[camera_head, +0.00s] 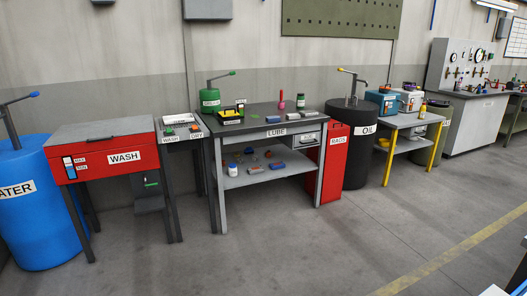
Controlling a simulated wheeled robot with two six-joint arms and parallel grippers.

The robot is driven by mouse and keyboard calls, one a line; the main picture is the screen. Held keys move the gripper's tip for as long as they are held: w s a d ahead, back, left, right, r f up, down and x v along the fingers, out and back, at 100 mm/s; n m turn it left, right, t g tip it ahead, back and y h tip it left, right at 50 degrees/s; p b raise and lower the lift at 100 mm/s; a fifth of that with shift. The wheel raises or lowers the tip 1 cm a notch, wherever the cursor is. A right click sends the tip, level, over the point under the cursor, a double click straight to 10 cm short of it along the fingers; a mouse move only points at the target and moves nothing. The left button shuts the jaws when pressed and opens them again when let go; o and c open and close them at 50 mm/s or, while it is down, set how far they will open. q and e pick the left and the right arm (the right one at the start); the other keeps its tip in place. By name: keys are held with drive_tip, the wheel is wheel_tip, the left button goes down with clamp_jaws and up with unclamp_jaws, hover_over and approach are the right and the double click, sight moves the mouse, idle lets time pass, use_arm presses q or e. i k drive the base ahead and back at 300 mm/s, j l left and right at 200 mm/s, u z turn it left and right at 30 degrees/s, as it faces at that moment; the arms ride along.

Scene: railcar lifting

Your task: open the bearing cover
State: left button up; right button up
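I cannot make out a bearing cover in the head view. The small coloured parts on the lower shelf of the LUBE bench (258,180) are too small to identify. Neither of my grippers shows in the frame.
A red WASH cabinet (110,157) and a blue WATER barrel (38,225) stand at left. A red RAGS bin (333,165), a black OIL barrel (356,160) and a yellow-legged table (405,122) stand right of the bench. The grey floor (300,250) in front is clear.

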sight(232, 113)
drive_tip(key=i+j, duration=0.15)
drive_tip(key=i, duration=0.5)
drive_tip(key=i+j, duration=0.1)
drive_tip(key=i, duration=0.55)
drive_tip(key=i+j, duration=0.15)
drive_tip(key=i, duration=0.55)
drive_tip(key=i+l+z, duration=0.15)
drive_tip(key=i+z, duration=0.15)
drive_tip(key=i, duration=0.25)
drive_tip(key=i+z, duration=0.25)
drive_tip(key=i, duration=0.3)
